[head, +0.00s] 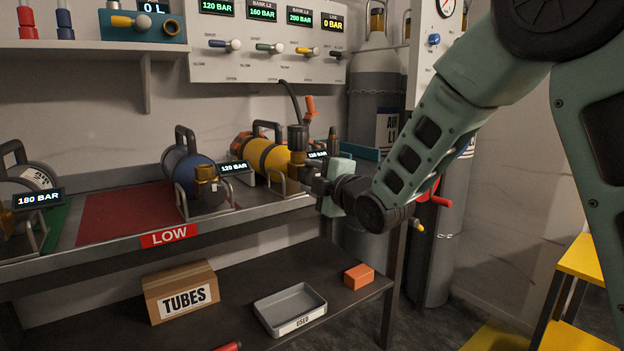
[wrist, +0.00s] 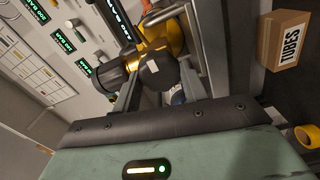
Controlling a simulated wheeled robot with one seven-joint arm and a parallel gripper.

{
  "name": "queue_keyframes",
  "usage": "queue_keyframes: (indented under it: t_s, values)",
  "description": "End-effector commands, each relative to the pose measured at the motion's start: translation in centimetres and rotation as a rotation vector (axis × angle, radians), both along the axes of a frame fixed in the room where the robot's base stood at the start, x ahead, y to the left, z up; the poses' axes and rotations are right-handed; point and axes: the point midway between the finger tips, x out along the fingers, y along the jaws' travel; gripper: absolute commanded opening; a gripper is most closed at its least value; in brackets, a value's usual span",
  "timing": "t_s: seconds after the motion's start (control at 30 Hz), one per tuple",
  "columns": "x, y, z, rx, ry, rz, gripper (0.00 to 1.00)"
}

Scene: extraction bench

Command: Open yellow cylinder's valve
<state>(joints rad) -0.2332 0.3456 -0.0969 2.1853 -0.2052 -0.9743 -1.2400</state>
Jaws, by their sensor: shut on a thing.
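The yellow cylinder (head: 266,156) lies on its side on the bench in the head view, its valve end turned toward me. Its brass valve (head: 297,164) carries an upright dark knob (head: 298,138). My gripper (head: 321,186) is at this valve end, coming from the right. In the wrist view the brass valve (wrist: 165,38) and a dark rounded part (wrist: 155,73) are just ahead of my fingers (wrist: 158,90). My gripper is shut on the valve; the exact contact is mostly hidden. The cylinder's display is partly covered by my gripper.
A blue cylinder (head: 190,172) in a cradle stands left of the yellow one, with a grey cylinder (head: 30,180) farther left. A TUBES box (head: 181,292), a grey tray (head: 290,309) and an orange block (head: 358,276) rest on the lower shelf. Tall gas bottles stand behind my arm.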

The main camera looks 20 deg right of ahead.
Motion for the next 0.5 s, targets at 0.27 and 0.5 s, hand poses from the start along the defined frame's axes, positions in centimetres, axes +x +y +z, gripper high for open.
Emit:
queue_keyframes:
  t_s: [0.27,0.5]
  values:
    - [-0.02,-0.11,-0.21,-0.003,0.005,-0.002,0.62]
    - [0.0,-0.05,-0.08,-0.001,0.002,-0.001,0.65]
